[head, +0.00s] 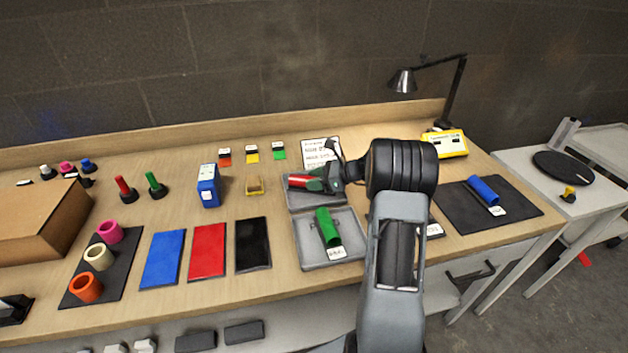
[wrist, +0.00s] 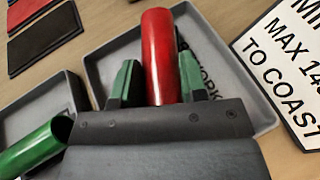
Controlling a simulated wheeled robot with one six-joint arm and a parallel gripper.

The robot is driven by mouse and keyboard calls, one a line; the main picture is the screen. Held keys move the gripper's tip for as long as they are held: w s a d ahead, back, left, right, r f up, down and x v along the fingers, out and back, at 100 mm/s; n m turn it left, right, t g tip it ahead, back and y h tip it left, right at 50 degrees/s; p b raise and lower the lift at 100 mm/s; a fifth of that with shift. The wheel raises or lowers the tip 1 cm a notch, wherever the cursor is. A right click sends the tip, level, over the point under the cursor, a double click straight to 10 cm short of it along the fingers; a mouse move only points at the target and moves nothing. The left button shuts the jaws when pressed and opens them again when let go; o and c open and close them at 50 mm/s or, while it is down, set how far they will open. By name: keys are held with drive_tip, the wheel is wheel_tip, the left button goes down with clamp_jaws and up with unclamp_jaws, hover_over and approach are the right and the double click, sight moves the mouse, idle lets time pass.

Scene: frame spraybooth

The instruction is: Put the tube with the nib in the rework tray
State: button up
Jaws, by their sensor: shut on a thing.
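My gripper (head: 318,180) is shut on a red tube (head: 299,181). In the wrist view the red tube (wrist: 160,50) sits between the green fingertips (wrist: 155,82). It is over a grey tray (wrist: 245,98) with partly covered lettering that ends in "WORK"; this is the rear tray (head: 309,202) in the head view. I cannot tell whether the tube touches the tray floor. A green tube (head: 326,227) lies in the front grey tray (head: 344,254) with a white tag. A blue tube (head: 483,189) lies on a black mat at the right. I cannot make out a nib on any tube.
A sign (head: 319,151) stands behind the rear tray. Blue, red and black plates (head: 207,252) lie left of the trays. A lamp (head: 403,82) and yellow device (head: 450,144) are at the back right.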

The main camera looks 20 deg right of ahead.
drive_tip(key=shift+f, duration=0.1)
drive_tip(key=shift+f, duration=0.15)
drive_tip(key=o, duration=1)
